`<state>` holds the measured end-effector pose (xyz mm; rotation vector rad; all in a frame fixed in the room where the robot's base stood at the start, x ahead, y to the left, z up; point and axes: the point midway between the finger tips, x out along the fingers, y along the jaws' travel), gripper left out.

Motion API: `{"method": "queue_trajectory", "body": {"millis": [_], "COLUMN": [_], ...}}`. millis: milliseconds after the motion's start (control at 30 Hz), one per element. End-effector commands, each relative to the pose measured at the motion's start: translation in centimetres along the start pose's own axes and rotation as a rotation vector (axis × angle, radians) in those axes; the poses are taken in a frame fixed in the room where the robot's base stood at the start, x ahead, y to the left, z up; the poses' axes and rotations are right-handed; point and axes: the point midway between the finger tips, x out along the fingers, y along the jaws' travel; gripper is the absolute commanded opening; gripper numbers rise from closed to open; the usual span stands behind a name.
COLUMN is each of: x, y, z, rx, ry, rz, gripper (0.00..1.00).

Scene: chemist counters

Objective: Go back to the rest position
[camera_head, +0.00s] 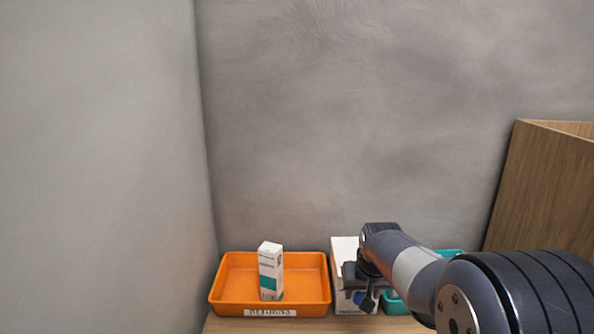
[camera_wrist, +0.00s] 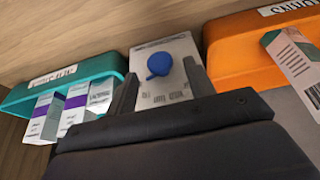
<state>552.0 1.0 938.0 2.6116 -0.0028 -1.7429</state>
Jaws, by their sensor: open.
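My gripper (camera_head: 362,290) is at the end of my arm, in front of a white box at the back of the counter. The wrist view shows my gripper (camera_wrist: 160,68) with its two dark fingers apart and nothing held. The white box (camera_wrist: 178,45) with a round blue mark shows beyond and between the fingers; I cannot tell how far off it is. In the head view the white box (camera_head: 341,246) is partly hidden by my gripper and arm.
An orange tray (camera_head: 222,290) at left holds an upright white and teal carton (camera_head: 270,271). A teal tray (camera_head: 449,253), partly behind my arm, holds several purple-marked cartons (camera_wrist: 73,112). A wooden panel (camera_head: 540,190) stands at right. Grey walls rise behind and left.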

Motion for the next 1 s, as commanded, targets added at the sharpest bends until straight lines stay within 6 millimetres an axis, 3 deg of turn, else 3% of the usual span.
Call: {"method": "queue_trajectory", "body": {"millis": [200,400,1000], "x": [-4.4,-6.9,-8.1], "y": [0.0,0.0,0.1], "z": [-0.1,0.0,0.0], "rx": [0.001,0.001,0.001], "ry": [0.003,0.001,0.002], "rz": [-0.001,-0.002,-0.002], "gripper": [0.51,0.51,0.51]}}
